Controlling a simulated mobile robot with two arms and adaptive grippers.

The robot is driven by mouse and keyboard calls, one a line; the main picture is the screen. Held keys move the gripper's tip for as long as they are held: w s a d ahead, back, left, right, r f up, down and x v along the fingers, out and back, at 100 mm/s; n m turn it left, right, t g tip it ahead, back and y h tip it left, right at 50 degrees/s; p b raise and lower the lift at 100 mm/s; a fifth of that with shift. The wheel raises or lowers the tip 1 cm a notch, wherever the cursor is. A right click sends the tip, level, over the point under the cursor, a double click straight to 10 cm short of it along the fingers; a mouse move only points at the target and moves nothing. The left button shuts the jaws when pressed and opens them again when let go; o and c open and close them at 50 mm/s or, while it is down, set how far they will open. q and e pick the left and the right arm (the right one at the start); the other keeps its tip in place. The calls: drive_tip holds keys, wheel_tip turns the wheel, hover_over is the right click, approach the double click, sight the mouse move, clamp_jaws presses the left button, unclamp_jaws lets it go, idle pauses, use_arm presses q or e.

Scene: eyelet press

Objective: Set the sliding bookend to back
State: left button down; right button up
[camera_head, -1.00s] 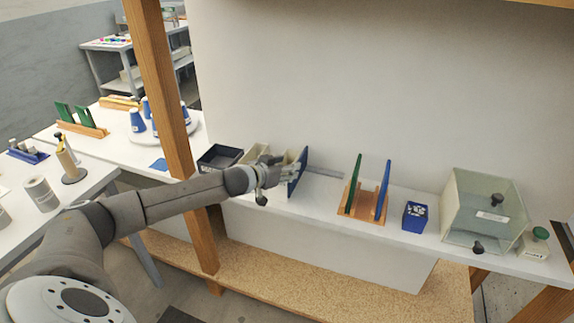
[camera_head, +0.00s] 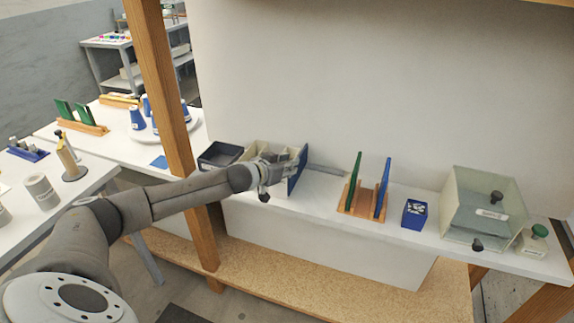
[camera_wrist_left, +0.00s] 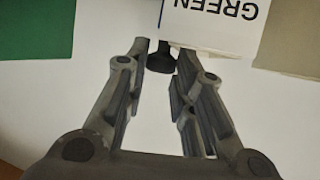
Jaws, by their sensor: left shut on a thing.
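The sliding bookend (camera_head: 299,170) is an upright blue panel on the white shelf, left of centre in the head view. A grey rail (camera_head: 326,170) runs along the shelf to its right. My left gripper (camera_head: 284,166) is at the bookend's left side and partly covers it. In the left wrist view, the fingers of my left gripper (camera_wrist_left: 162,68) are shut on a small dark knob (camera_wrist_left: 161,57). A white block (camera_wrist_left: 210,24) marked GREEN is just beyond the knob. The knob's link to the bookend is hidden. My right gripper is not in view.
A dark open bin (camera_head: 220,154) and a beige bin (camera_head: 262,150) stand left of the bookend. To the right are a wooden rack (camera_head: 362,205) with green and blue panels, a blue box (camera_head: 414,213) and a clear case (camera_head: 470,205). A wooden post (camera_head: 172,110) stands at left.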

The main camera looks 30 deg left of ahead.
use_arm(q)
drive_tip(key=w+d, duration=0.2)
drive_tip(key=d, duration=0.8)
drive_tip(key=shift+w+p, duration=0.15)
drive_tip(key=shift+p, duration=0.25)
drive_tip(key=c, duration=1.2)
unclamp_jaws()
drive_tip(key=shift+w+d, duration=0.1)
drive_tip(key=shift+d, duration=0.1)
drive_tip(key=shift+a, duration=0.15)
drive_tip(key=v, duration=1.2)
